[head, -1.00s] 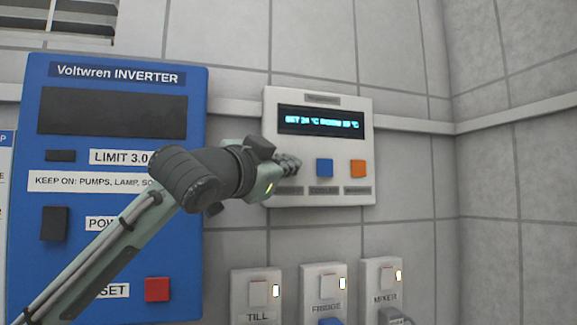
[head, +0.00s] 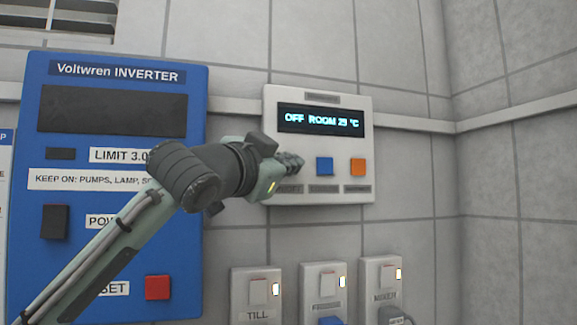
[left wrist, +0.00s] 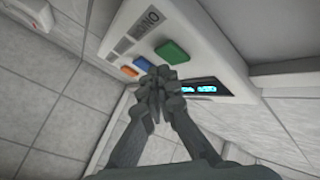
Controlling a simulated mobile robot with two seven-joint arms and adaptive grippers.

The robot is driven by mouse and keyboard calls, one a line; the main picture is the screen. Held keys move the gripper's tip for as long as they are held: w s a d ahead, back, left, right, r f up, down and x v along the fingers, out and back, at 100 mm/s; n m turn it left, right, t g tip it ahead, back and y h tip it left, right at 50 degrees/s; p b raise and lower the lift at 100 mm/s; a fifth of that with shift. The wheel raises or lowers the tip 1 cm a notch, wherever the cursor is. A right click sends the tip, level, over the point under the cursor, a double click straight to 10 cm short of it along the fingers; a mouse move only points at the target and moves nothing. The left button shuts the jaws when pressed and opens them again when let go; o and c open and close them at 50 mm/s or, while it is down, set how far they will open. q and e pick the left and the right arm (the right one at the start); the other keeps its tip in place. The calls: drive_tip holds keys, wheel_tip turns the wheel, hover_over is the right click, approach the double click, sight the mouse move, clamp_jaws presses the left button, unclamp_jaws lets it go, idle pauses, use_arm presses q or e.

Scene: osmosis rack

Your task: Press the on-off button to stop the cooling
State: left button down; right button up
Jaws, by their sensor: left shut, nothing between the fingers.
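The white cooling control panel (head: 320,195) is on the tiled wall. Its dark display (head: 321,120) reads "OFF ROOM 29 °C" in cyan. It has a blue button (head: 324,166) and an orange button (head: 358,167). A green button (left wrist: 172,52) shows in the left wrist view, beside the blue one (left wrist: 143,63); in the head view my gripper hides it. My left gripper (head: 294,161) is shut and empty, its tips at the panel left of the blue button. In the left wrist view the fingertips (left wrist: 155,76) lie close below the green button; I cannot tell whether they touch it.
A blue inverter box (head: 195,245) with a red button (head: 157,287) stands on the wall at left, behind my left arm. Several switches are below the panel, among them TILL (head: 257,290). The wall at right is clear.

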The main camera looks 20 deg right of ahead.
use_arm(q)
drive_tip(key=shift+s+d+b, duration=0.1)
drive_tip(key=shift+s+b, duration=0.35)
drive_tip(key=shift+s, duration=2.05)
drive_tip(key=s+b, duration=0.1)
drive_tip(key=s, duration=1.1)
drive_tip(key=shift+d, duration=0.2)
